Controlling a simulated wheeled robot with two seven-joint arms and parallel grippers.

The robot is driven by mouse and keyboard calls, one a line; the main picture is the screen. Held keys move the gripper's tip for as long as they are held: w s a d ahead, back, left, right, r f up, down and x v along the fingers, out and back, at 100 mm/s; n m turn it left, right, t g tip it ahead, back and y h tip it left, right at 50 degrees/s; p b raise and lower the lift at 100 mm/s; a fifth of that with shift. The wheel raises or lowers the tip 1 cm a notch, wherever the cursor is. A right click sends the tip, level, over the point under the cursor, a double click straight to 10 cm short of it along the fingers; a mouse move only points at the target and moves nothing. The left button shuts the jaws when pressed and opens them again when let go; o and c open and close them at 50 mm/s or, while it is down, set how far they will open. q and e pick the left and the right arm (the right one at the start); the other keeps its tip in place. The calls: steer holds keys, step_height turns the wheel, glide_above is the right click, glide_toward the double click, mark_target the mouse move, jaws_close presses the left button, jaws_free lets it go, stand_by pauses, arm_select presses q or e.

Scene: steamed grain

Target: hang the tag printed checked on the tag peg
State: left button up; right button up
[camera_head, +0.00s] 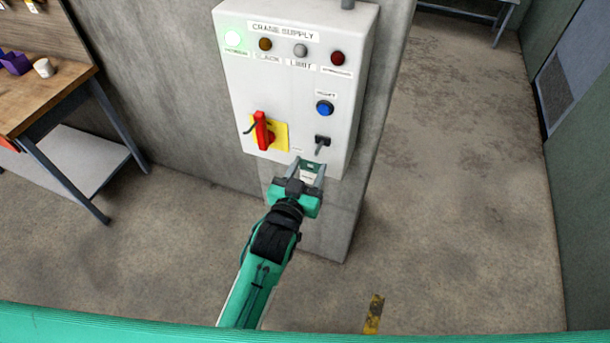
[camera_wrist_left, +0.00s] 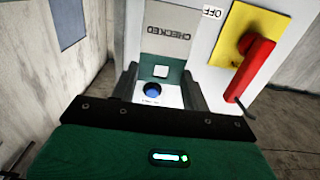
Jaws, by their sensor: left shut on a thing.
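My left gripper (camera_head: 310,168) is shut on the checked tag (camera_head: 307,176), just below the tag peg in the head view. In the left wrist view the tag (camera_wrist_left: 168,42) is grey and green, with the word CHECKED upside down. A pale square, perhaps its hole, shows in the green part between the fingers (camera_wrist_left: 160,78). The dark tag peg (camera_head: 322,141) sticks out of the lower right of the crane supply box, below a blue button. The tag and peg look apart in the head view; I cannot tell the depth between them. My right gripper is not in view.
The grey crane supply box (camera_head: 290,95) is on a concrete pillar. A red rotary switch (camera_head: 262,132) on a yellow plate juts out left of the peg. The blue button (camera_head: 324,108) sits above it. A workbench (camera_head: 60,90) stands at the left.

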mark_target(316, 155)
arm_select(q)
steer(key=shift+f+b+x, duration=0.2)
steer(key=shift+b+x, duration=0.95)
steer(key=shift+x, duration=1.4)
steer(key=shift+w+d+f, duration=0.1)
steer(key=shift+w+d, duration=0.05)
steer(key=shift+w, duration=0.6)
steer(key=o, duration=1)
